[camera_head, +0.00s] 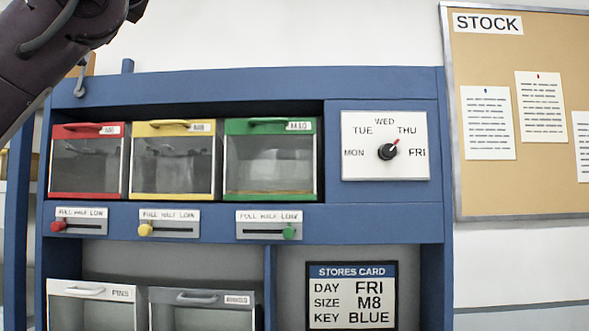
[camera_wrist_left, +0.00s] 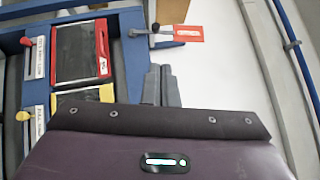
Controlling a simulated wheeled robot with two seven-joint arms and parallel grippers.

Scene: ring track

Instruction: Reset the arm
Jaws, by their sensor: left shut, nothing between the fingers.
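My left arm (camera_head: 60,35) crosses the upper left corner of the head view, above and in front of the blue cabinet (camera_head: 225,85). Its fingers do not show clearly there. In the left wrist view my left gripper (camera_wrist_left: 161,80) shows two grey fingers close together, shut and empty. It is apart from the cabinet and points toward the white wall. My right gripper is in neither view.
The cabinet holds red (camera_head: 88,160), yellow (camera_head: 172,160) and green (camera_head: 270,158) bins. Red and yellow sliders sit left, green right. The dial (camera_head: 387,151) points toward THU. The stores card (camera_head: 351,296) reads FRI, M8, BLUE. A red tag (camera_wrist_left: 188,33) projects beside the cabinet.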

